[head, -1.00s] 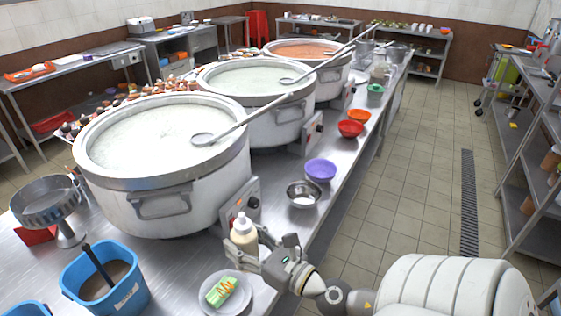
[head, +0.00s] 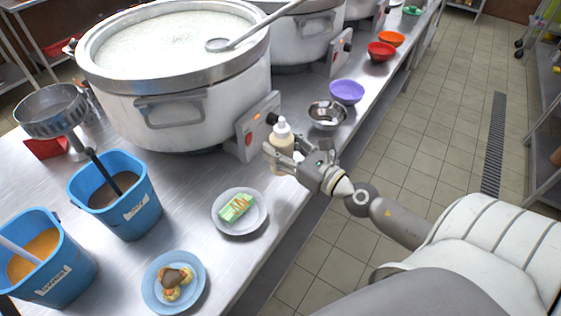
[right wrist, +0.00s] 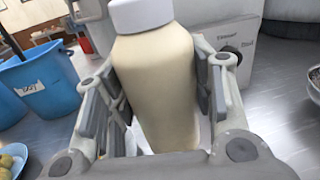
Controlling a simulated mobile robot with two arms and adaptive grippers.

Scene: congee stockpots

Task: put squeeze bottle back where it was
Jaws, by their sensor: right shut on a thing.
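The squeeze bottle (head: 282,140) has a cream body and a white cap. It stands upright in the head view, beside the control box of the nearest stockpot. My right gripper (head: 284,155) is shut on it, and in the right wrist view the bottle (right wrist: 155,85) fills the space between the two fingers (right wrist: 160,100). The bottle's base is hidden, so I cannot tell whether it touches the metal counter (head: 180,185). My left gripper is not in view.
A plate with a green sauced item (head: 238,208) lies just left of the gripper. Blue tubs (head: 135,212) and a plate of food (head: 150,290) stand at the front left. A steel bowl (head: 327,118) and a purple bowl (head: 347,88) sit beyond the bottle. The large stockpot (head: 195,120) stands behind.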

